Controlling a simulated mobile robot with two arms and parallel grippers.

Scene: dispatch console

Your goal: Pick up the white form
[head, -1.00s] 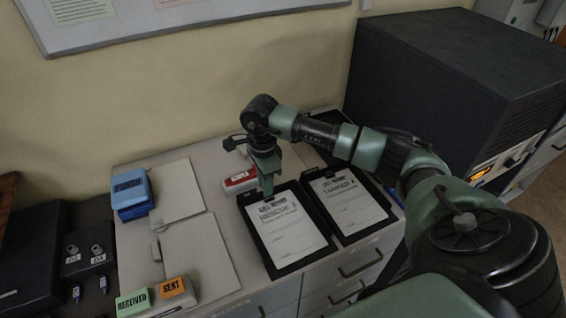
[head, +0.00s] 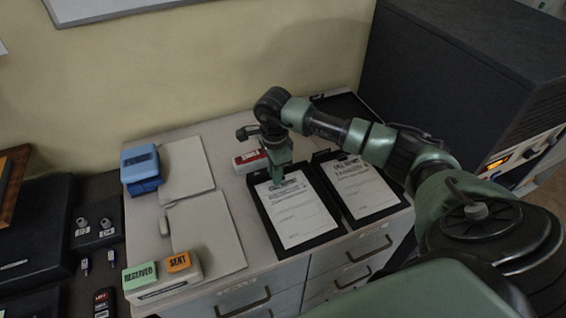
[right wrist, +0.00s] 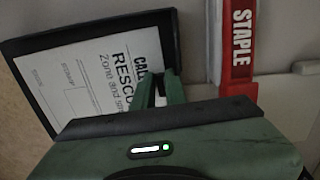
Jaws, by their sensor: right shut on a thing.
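A white form (head: 300,218) headed "RESCUE" lies in a black tray (head: 262,222) on the cabinet top. It also shows in the right wrist view (right wrist: 85,88), lying in the tray. My right gripper (head: 279,178) is at the form's top edge, shut on it, with the fingers covering part of the heading. In the right wrist view the fingertips (right wrist: 158,88) are close together at the form's heading. A second white form (head: 357,188) lies in the black tray to the right. My left gripper is not in view.
A red and white STAPLE box (head: 250,161) stands just behind the tray. A blue punch (head: 141,168), pale folders (head: 206,235) and a stamp block marked RECEIVED and SENT (head: 162,275) are at the left. A large dark radio cabinet (head: 450,90) stands at the right.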

